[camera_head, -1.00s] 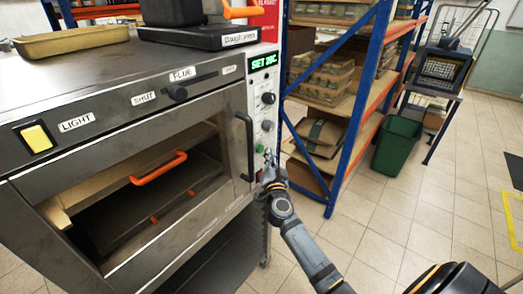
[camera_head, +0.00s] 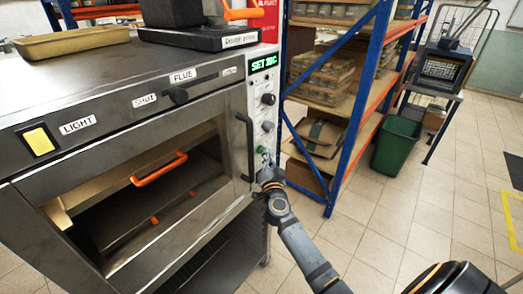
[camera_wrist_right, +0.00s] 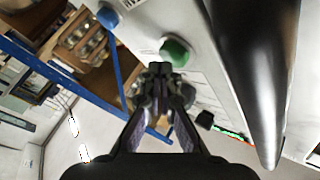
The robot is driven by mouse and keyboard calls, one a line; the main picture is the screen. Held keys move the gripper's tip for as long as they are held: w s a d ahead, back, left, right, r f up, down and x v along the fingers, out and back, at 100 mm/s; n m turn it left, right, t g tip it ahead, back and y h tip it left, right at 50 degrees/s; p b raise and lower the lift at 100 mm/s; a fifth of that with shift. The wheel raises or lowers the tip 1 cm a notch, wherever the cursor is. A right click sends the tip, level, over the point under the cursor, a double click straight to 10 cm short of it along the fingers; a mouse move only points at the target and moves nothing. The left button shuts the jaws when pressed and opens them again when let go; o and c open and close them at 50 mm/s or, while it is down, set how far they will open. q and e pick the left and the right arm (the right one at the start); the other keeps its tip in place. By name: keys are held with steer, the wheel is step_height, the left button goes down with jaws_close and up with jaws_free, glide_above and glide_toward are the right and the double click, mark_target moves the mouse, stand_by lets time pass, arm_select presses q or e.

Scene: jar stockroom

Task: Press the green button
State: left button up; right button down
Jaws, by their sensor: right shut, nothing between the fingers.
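The green button (camera_head: 262,150) is a small round knob low on the white control panel of the oven, right of the door handle. In the right wrist view the green button (camera_wrist_right: 175,52) is large, just beyond the fingertips. My right gripper (camera_head: 268,169) is in front of the panel, just below the button in the head view. In the wrist view my right gripper (camera_wrist_right: 160,70) is shut and empty, its tips close to the button's lower left edge. I cannot tell whether they touch it. My left gripper is out of view.
The oven's dark door handle (camera_head: 247,145) stands out left of the panel and shows as a thick bar (camera_wrist_right: 245,75) in the wrist view. Other knobs (camera_head: 268,99) sit above the button. A blue and orange shelf rack (camera_head: 349,140) stands to the right.

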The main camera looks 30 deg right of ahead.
steer(key=shift+w+a, duration=0.15)
steer(key=shift+w, duration=0.25)
stand_by(0.7)
stand_by(0.3)
steer(key=shift+s+d+p, duration=0.35)
steer(key=shift+s+p, duration=0.25)
steer(key=shift+s, duration=0.25)
steer(key=s, duration=0.1)
steer(key=s+d+p, duration=0.1)
steer(key=s, duration=0.1)
steer(key=s+d+p, duration=0.1)
steer(key=shift+s, duration=0.3)
stand_by(0.5)
